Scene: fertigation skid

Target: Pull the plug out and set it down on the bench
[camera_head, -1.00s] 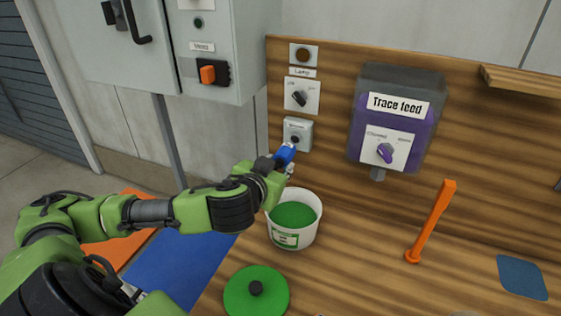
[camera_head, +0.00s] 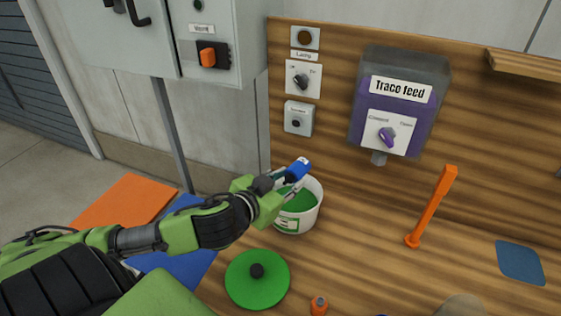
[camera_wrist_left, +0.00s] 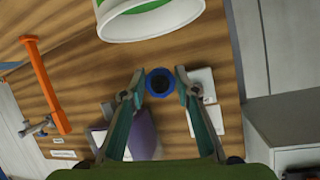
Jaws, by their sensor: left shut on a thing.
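The blue plug (camera_head: 299,168) is held between the fingertips of my left gripper (camera_head: 292,180), which is shut on it. The plug is in the air over the back rim of a white bucket (camera_head: 309,219) with green contents, apart from the socket. In the left wrist view the round blue plug (camera_wrist_left: 160,82) sits between the two fingers. The grey socket box (camera_head: 299,118) on the wooden back panel is empty. The wooden bench (camera_head: 365,260) lies below. My right gripper is not in view.
A green lid (camera_head: 243,279) lies in front of the bucket. A small orange-topped item (camera_head: 319,305) is at the front. Bare bench lies between bucket and handle.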

